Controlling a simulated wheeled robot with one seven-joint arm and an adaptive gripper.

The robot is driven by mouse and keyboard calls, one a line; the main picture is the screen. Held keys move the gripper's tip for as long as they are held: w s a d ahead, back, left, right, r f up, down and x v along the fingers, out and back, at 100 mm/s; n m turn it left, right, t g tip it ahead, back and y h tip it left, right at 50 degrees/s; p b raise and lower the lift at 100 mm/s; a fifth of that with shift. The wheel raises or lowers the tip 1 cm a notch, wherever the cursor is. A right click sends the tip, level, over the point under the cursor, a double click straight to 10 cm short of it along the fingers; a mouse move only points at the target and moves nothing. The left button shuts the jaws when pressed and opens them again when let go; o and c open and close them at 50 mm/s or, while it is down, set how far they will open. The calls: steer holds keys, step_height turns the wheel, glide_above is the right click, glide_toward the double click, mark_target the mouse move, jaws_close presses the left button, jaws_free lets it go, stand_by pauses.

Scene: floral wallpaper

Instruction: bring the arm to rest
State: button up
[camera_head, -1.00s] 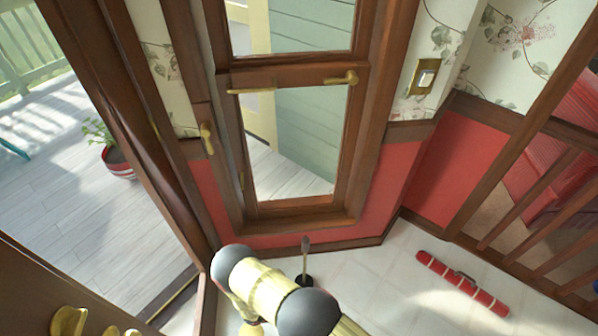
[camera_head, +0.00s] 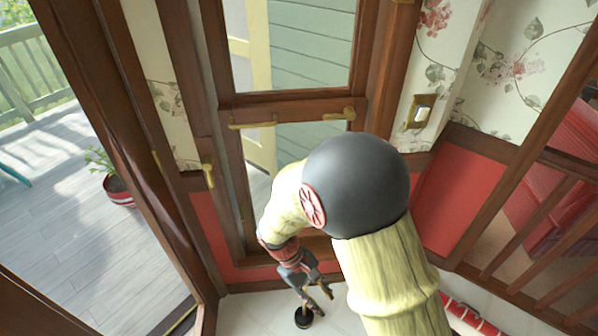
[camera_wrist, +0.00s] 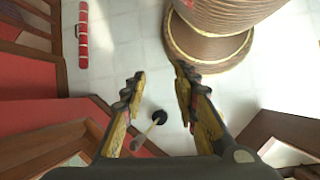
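My gripper (camera_head: 318,294) hangs low in front of the glazed door in the head view, pointing down, with my arm bent above it. In the wrist view my gripper (camera_wrist: 160,72) is open, with its two fingers apart and nothing between the tips. My upper arm hides the lower right part of the door and some floor in the head view.
A thin-handled item on a black base (camera_head: 303,317) stands on the floor below my gripper; it also shows in the wrist view (camera_wrist: 158,118). A red roll (camera_head: 465,315) lies on the pale floor, partly hidden. The glazed door (camera_head: 236,165) and railing (camera_head: 545,225) are close by.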

steer(key=s+d+r+m+t+y, duration=0.1)
steer(key=s+d+r+m+t, duration=0.1)
steer(key=r, duration=0.9)
steer(key=s+d+r+m+t+y+p, duration=0.1)
steer(key=s+d+r+m+t+y, duration=0.1)
steer(key=d+r, duration=0.4)
steer(key=s+d+r+m+t+y+p, duration=0.1)
steer(key=s+d+r+m+t+y, duration=0.1)
steer(key=r, duration=1.4)
steer(key=s+d+m+t, duration=0.1)
steer(key=d+m+t, duration=0.1)
steer(key=d+m, duration=0.1)
steer(key=shift+s+r+t, duration=0.2)
steer(key=shift+s+t, duration=0.1)
steer(key=shift+s, duration=0.1)
steer(key=shift+a, duration=0.1)
